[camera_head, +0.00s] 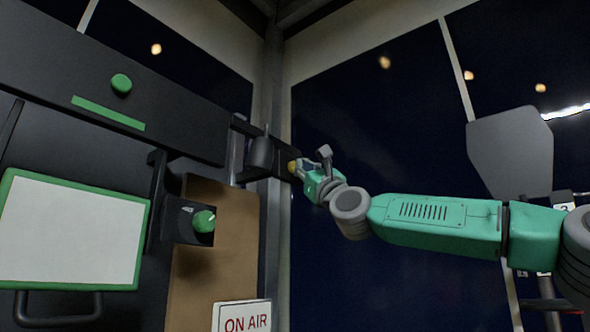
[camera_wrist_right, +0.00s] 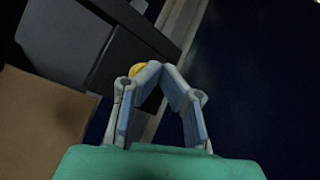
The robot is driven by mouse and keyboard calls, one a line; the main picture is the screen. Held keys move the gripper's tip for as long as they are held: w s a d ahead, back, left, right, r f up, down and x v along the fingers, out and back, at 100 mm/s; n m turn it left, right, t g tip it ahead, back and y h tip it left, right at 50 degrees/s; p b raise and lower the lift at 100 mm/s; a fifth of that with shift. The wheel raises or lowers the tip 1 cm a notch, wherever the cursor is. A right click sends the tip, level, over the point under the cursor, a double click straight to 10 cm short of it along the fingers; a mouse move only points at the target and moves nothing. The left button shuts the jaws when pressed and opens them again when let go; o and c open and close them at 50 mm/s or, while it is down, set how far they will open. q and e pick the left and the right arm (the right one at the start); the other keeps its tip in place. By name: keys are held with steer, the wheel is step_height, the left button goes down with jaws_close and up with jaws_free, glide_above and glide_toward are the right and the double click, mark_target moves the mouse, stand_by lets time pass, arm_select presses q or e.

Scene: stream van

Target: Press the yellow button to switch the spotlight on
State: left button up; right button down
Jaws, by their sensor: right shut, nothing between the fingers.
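The yellow button (camera_head: 292,167) sits on the right end of a dark box beside a dark cylindrical lamp-like part (camera_head: 261,155). My right gripper (camera_head: 301,168) is shut and empty, with its fingertips right at the button in the head view. In the right wrist view the yellow button (camera_wrist_right: 136,70) shows partly behind the left finger of my right gripper (camera_wrist_right: 160,66). Whether the fingertips touch it, I cannot tell. The spotlight's state is not clear. My left gripper is out of view.
A dark panel carries a green round knob (camera_head: 121,84) and a green strip (camera_head: 108,113). Below are a green-framed white screen (camera_head: 72,230), another green knob (camera_head: 204,221), a brown board (camera_head: 215,266) and an ON AIR sign (camera_head: 242,317). Dark windows fill the right side.

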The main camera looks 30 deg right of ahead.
steer(key=shift+w+a, duration=0.1)
steer(key=shift+w+a, duration=0.1)
steer(key=shift+w, duration=0.1)
steer(key=shift+s, duration=0.1)
steer(key=shift+s+b, duration=0.25)
steer(key=shift+b, duration=0.2)
steer(key=shift+s, duration=0.1)
steer(key=s+b, duration=0.1)
steer(key=s+d+b, duration=0.1)
steer(key=s, duration=0.1)
steer(key=s+d+b, duration=0.1)
steer(key=s, duration=0.1)
steer(key=shift+s+d, duration=0.2)
steer(key=shift+d, duration=0.05)
stand_by(0.7)
